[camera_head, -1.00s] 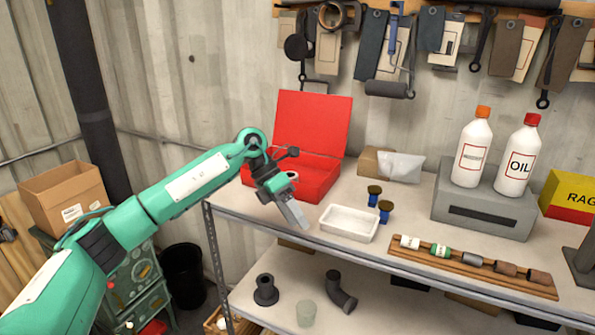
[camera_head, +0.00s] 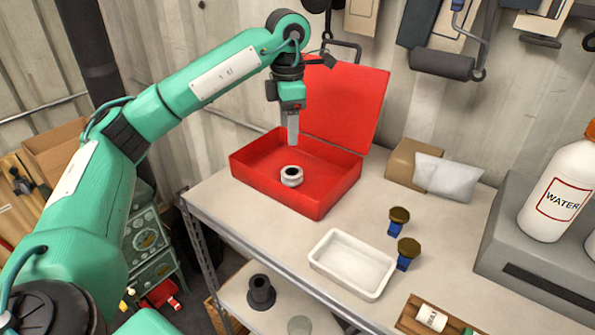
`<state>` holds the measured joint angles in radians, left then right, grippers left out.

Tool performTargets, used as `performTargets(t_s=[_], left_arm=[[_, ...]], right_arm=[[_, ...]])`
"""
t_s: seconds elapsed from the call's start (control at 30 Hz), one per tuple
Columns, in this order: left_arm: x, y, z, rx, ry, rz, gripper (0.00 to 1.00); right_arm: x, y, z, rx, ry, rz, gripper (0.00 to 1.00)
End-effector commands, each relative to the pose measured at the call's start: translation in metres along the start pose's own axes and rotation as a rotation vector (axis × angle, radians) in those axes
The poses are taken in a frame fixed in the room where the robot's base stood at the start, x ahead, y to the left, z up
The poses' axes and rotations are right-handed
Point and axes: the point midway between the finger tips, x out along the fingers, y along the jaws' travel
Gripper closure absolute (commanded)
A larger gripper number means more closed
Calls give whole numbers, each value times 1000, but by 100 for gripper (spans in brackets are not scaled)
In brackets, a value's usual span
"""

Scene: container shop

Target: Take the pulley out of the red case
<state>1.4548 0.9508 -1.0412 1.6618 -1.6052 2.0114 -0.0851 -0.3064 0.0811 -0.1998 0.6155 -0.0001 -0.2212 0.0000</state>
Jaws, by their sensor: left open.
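The red case (camera_head: 325,205) stands open on the bench, its lid raised at the back. The pulley (camera_head: 291,177), a small pale ring-shaped piece with a dark hole, lies on the case floor near the front. My left gripper (camera_head: 293,140) points down above the case, over the pulley and apart from it. It is open and empty; its fingers overlap from this angle. My right gripper is not in view.
A white tray (camera_head: 318,262) sits in front of the case. Two blue pieces with dark round tops (camera_head: 398,218) stand to the right. A cardboard box (camera_head: 405,160) and pale packet (camera_head: 452,178) lie behind them. A grey block (camera_head: 540,280) bears a WATER bottle (camera_head: 560,195).

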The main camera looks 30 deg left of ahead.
Motion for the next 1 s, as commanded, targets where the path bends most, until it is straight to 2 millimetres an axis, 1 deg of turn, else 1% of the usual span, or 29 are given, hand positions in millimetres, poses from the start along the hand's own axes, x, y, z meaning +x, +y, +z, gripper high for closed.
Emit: performTargets(t_s=[0.03, 0.13, 0.17, 0.2, 0.4, 0.5, 0.63, 0.77, 0.9, 1.0], left_arm=[[7, -1, 0, 1, 1, -4, 35], [18, 0, 0, 0, 1, -4, 35], [21, 0, 0, 0, 2, -5, 35], [28, 0, 0, 0, 4, -5, 35], [60, 0, 0, 0, 1, -3, 35], [70, 0, 0, 0, -1, -3, 35], [75, 0, 1, 1, -1, -3, 35], [84, 1, 3, 0, 2, -4, 35], [99, 2, 6, -1, 1, -4, 35], [113, 2, 6, -1, 2, -5, 35]], right_arm=[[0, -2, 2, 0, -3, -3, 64], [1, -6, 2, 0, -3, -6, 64], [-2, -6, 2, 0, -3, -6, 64], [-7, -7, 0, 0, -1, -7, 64], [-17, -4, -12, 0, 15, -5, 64], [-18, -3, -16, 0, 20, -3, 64], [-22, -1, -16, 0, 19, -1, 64], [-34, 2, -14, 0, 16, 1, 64], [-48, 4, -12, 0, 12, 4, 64], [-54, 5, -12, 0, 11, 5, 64]])
